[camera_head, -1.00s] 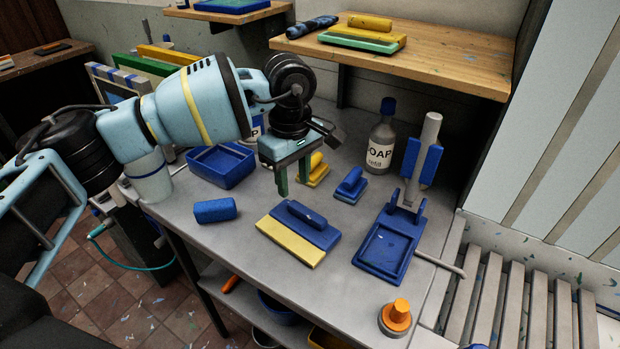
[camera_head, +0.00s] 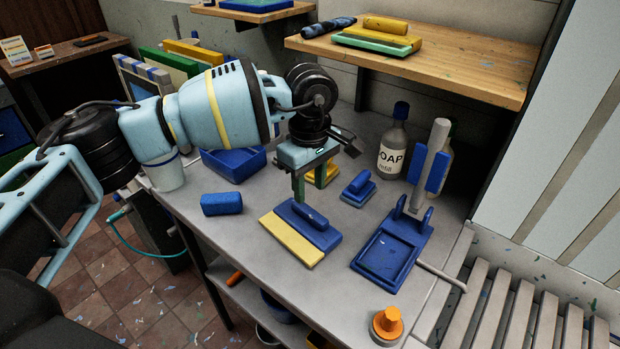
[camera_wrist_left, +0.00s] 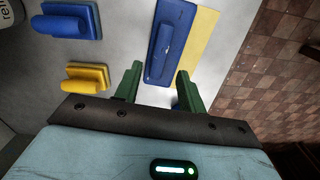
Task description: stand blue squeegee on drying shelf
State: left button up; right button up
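The blue squeegee (camera_head: 303,226), with a blue handle along its top and a yellow strip on one long side, lies flat on the grey table. It also shows in the left wrist view (camera_wrist_left: 163,45). My left gripper (camera_head: 308,190) is above the squeegee's far end, its green fingers pointing down. In the left wrist view the fingers (camera_wrist_left: 158,90) are apart, with the squeegee's end between and beyond them and nothing gripped. A wooden wall shelf (camera_head: 470,75), which looks like the drying shelf, is at upper right. My right gripper is out of view.
A yellow-and-green squeegee (camera_head: 378,36) and a dark blue roll (camera_head: 328,27) occupy the shelf's left part; its right part is bare.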

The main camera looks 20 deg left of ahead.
aim_at(309, 210)
pick_arm(q)
notch_tip(309, 210, down, 7)
jog(key=shift+r+b, duration=0.1)
jog(key=shift+b, duration=1.15)
jog(key=shift+r, duration=0.35)
jog(key=shift+c, duration=1.1)
grip_shut()
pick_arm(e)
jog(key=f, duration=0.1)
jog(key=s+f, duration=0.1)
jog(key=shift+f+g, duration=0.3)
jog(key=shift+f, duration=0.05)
